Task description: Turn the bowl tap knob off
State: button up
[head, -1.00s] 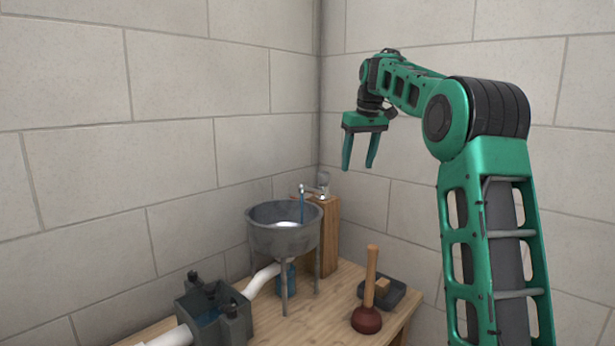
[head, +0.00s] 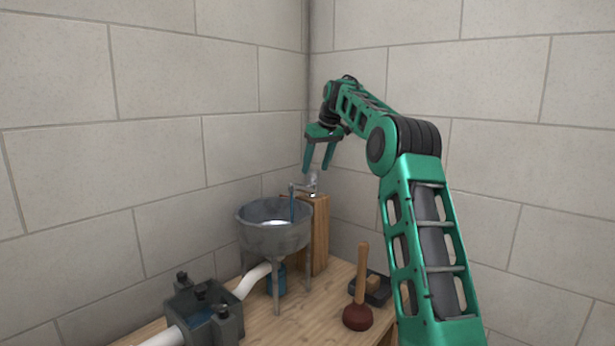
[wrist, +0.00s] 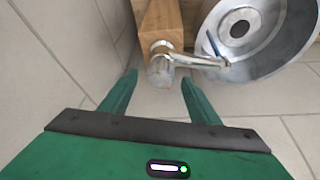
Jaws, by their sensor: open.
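The tap (head: 303,188) stands on a wooden block (head: 319,232) behind the metal bowl (head: 272,240). Its spout reaches left over the bowl, and a blue stream of water (head: 292,207) falls from it. In the wrist view the round silver knob (wrist: 160,69) is at the block end of the tap, with a small red mark on it. The bowl (wrist: 283,62) is to its right. My gripper (head: 316,169) is open and points down just above the knob. In the wrist view the fingers of my gripper (wrist: 158,77) appear on either side of the knob, apparently not touching it.
A plunger (head: 359,300) stands on the wooden table (head: 290,325), with a dark tray (head: 376,289) behind it. A grey tank (head: 205,312) and white pipe (head: 250,281) are at front left. Block walls (head: 375,110) close in the corner behind the tap.

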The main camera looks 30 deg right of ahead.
aim_at(315, 170)
jog(key=shift+x, duration=1.65)
